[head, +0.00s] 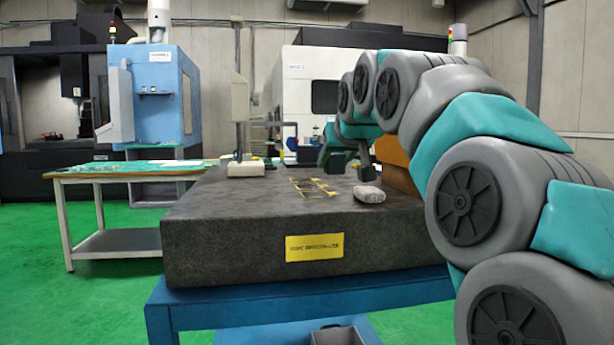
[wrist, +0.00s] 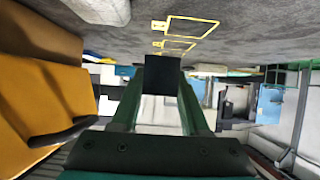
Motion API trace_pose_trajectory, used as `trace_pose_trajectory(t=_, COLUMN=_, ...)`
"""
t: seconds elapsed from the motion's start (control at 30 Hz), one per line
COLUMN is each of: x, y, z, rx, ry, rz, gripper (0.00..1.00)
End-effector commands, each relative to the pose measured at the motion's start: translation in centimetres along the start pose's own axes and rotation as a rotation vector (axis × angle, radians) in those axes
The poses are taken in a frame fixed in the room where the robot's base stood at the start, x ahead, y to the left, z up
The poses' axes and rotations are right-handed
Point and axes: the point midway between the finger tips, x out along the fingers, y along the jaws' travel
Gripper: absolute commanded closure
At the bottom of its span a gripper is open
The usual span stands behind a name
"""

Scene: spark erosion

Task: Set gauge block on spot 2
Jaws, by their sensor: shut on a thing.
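My gripper (wrist: 160,88) is shut on a small dark block, the gauge block (wrist: 161,75), at its fingertips in the wrist view. In the head view my gripper (head: 350,158) is above the dark granite plate (head: 230,215), and the block's outline is hard to separate from the fingers. Yellow outlined spots (head: 315,187) lie on the plate, left of and below the gripper in the picture. The wrist view shows two outlines clearly, a larger one (wrist: 192,28) and a smaller one (wrist: 178,46), each with a small label. I cannot read their numbers. The block appears apart from the plate.
A pale, rounded grey lump (head: 369,195) lies on the plate right of the spots. A gauge stand (head: 246,168) stands at the plate's back left. An orange-yellow object (head: 397,165) is close behind my arm. A yellow label (head: 314,247) marks the plate's front.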

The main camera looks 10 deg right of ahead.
Motion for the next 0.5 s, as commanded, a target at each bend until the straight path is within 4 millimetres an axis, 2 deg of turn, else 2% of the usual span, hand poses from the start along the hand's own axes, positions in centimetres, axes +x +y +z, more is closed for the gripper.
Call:
trace_pose_trajectory(t=0.2, x=3.6, y=-1.2, z=-1.6, rx=0.000, ry=0.000, rz=-0.001, gripper=1.00)
trace_pose_trajectory(t=0.5, x=7.6, y=-2.5, z=-3.5, rx=0.001, ry=0.003, rz=-0.001, gripper=1.00)
